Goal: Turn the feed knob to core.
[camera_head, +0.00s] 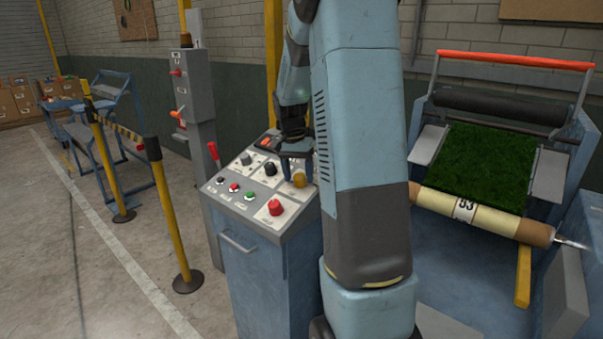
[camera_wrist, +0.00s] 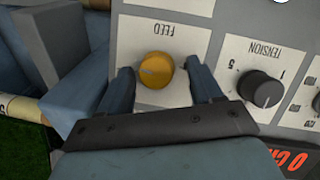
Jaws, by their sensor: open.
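The feed knob (camera_wrist: 156,70) is a round yellow knob on a white plate marked FEED, which appears upside down in the wrist view. Its pale pointer mark is faint, and I cannot read any position labels around it. My gripper (camera_wrist: 160,82) is open, with one finger on each side of the knob and a visible gap on both sides. In the head view the yellow knob (camera_head: 299,180) sits on the sloped control panel (camera_head: 232,199), with my gripper (camera_head: 297,170) right over it.
A black tension knob (camera_wrist: 261,88) is beside the feed plate. A turf machine with a labelled roll (camera_head: 465,209) stands at right. Yellow posts (camera_head: 168,215) stand at left.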

